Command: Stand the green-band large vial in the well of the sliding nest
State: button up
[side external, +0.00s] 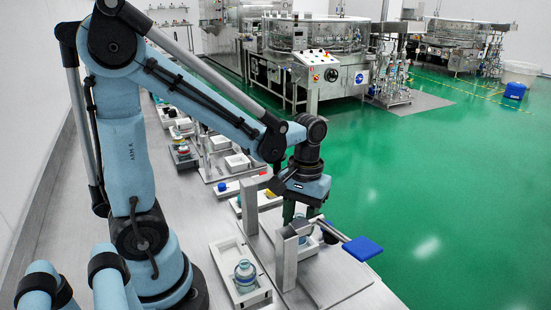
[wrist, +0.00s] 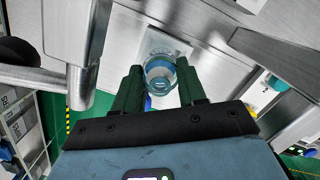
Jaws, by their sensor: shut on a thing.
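My gripper (wrist: 160,82) points down and is shut on a clear glass vial (wrist: 160,72), its two dark green fingers on either side of it. In the wrist view I look down on the vial's round mouth; its band colour is not clear. A pale square block (wrist: 165,42), perhaps the sliding nest, lies beyond and below the vial; its well is hidden. In the side view my gripper (side external: 300,212) is beside a metal bracket, and the held vial is mostly hidden. Another vial (side external: 245,274) with a blue-green band stands in a white tray (side external: 222,258) at the front.
A metal bracket (side external: 285,262) stands close to my gripper, with a bar ending in a blue paddle (side external: 362,249). In the wrist view a thick metal post (wrist: 77,88) rises at left. White trays with vials and coloured parts line the bench behind. The bench's front right is clear.

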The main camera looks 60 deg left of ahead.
jog(key=shift+f, duration=0.8)
jog(key=shift+f, duration=0.15)
jog(key=o, duration=1.1)
jog(key=shift+c, duration=0.2)
notch_tip(320, 180, up, 12)
jog(key=w, duration=0.1)
jog(key=shift+a, duration=0.4)
jog(key=shift+w, duration=0.1)
jog(key=shift+s+d+f, duration=0.15)
jog(key=shift+s+f, duration=0.05)
jog(key=shift+f, duration=1.8)
jog(key=shift+s+d+f, duration=0.1)
jog(key=shift+s+f, duration=0.1)
jog(key=shift+f, duration=1.8)
jog(key=shift+s+d+f, duration=0.15)
jog(key=shift+s+f, duration=0.05)
jog(key=shift+f, duration=1.8)
